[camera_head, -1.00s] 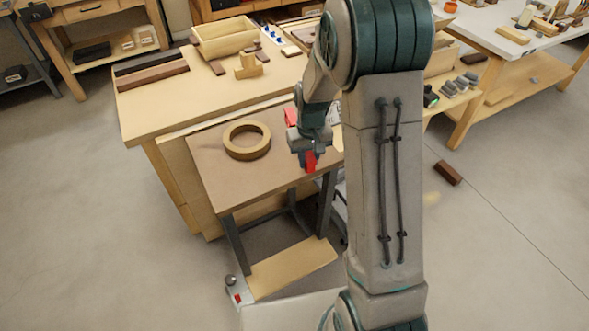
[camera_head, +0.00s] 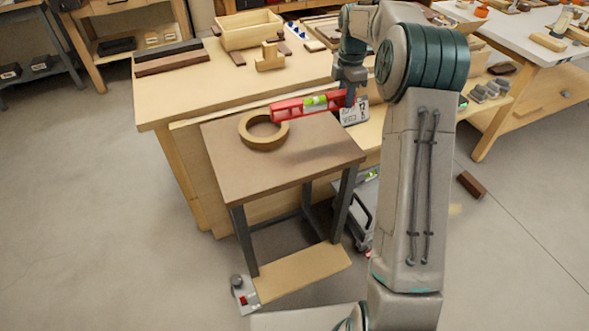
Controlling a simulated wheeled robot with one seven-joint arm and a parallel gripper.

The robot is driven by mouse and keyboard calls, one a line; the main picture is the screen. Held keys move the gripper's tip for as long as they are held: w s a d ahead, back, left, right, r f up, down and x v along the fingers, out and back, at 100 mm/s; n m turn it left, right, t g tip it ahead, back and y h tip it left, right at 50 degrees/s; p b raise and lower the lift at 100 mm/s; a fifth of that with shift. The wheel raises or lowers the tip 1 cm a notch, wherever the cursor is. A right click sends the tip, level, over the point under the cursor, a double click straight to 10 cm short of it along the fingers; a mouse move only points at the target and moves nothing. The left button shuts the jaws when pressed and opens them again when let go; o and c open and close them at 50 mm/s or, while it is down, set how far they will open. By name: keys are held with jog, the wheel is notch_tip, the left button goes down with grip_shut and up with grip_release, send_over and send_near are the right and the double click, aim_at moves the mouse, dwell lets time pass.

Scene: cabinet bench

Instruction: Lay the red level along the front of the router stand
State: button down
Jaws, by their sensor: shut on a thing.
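My gripper (camera_head: 350,96) is shut on the red level (camera_head: 290,109) near the level's right end. The level has a bright yellow-green vial at its middle and points left from the jaws. In the picture it crosses the far edge of the router stand (camera_head: 270,172), a small brown-topped table on dark legs. It looks held above the surface, but the exact height is hard to tell. A tan ring (camera_head: 264,139) lies on the stand's far left part, and the level's left end overlaps it in view.
A long wooden bench (camera_head: 190,98) stands behind the stand, with a wooden box (camera_head: 250,30) and wood pieces on it. A white printed card (camera_head: 354,112) shows beside the gripper. The stand's near half is bare. A brown block (camera_head: 471,185) lies on the floor.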

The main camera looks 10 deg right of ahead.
jog(key=shift+d+r+n, duration=0.1)
jog(key=shift+d+n, duration=0.1)
jog(key=shift+n, duration=0.3)
jog(key=b, duration=0.2)
send_over(323, 156)
notch_tip(323, 156, down, 7)
jog(key=shift+w+d+r, duration=0.1)
jog(key=shift+r, duration=0.05)
jog(key=shift+f, duration=0.2)
notch_tip(323, 156, down, 4)
jog(key=shift+r, duration=0.1)
jog(key=c, duration=1.2)
grip_release()
jog(key=shift+o, duration=0.2)
